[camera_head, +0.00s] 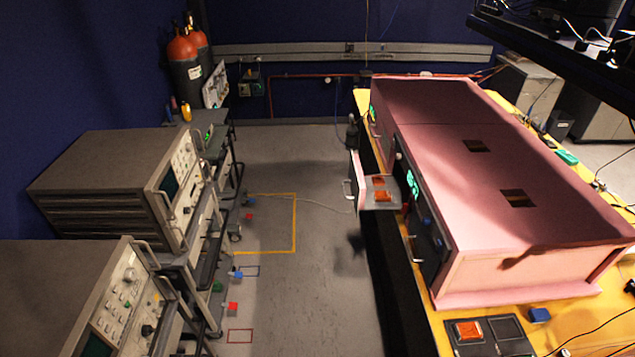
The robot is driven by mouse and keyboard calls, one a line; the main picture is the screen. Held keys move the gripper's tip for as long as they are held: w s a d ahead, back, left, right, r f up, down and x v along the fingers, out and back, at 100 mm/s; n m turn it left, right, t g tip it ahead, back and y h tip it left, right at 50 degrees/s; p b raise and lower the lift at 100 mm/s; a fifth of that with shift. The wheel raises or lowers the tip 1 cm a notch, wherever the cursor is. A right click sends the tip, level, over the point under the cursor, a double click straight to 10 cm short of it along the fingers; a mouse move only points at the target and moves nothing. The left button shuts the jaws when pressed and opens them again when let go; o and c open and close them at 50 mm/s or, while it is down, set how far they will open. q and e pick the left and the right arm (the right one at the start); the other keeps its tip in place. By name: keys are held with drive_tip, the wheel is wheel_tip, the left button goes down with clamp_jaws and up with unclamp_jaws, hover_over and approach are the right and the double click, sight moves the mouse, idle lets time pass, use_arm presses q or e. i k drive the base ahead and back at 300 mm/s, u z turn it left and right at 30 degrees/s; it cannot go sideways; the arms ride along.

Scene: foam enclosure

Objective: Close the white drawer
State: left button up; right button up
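The white drawer (354,172) is pulled out from the left side of a pink foam enclosure (500,150). It looks pale pink in this light. Its front panel stands out over the floor, clear of the enclosure's dark front, with a light handle (347,189) on its outer face. Orange square pieces (382,196) lie inside the drawer. Neither of my grippers can be made out in the head view, and nothing is seen touching the drawer.
The enclosure stands on a yellow table (448,318). A dark tray (501,329) with an orange block lies at its near end. Grey instrument racks (110,180) line the left side. Grey floor (310,270) lies open between them. A dark shelf (560,40) overhangs the upper right.

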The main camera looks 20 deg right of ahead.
sight(362, 187)
drive_tip(key=i, duration=0.5)
drive_tip(key=z, duration=0.95)
drive_tip(key=i, duration=0.5)
drive_tip(key=z, duration=0.05)
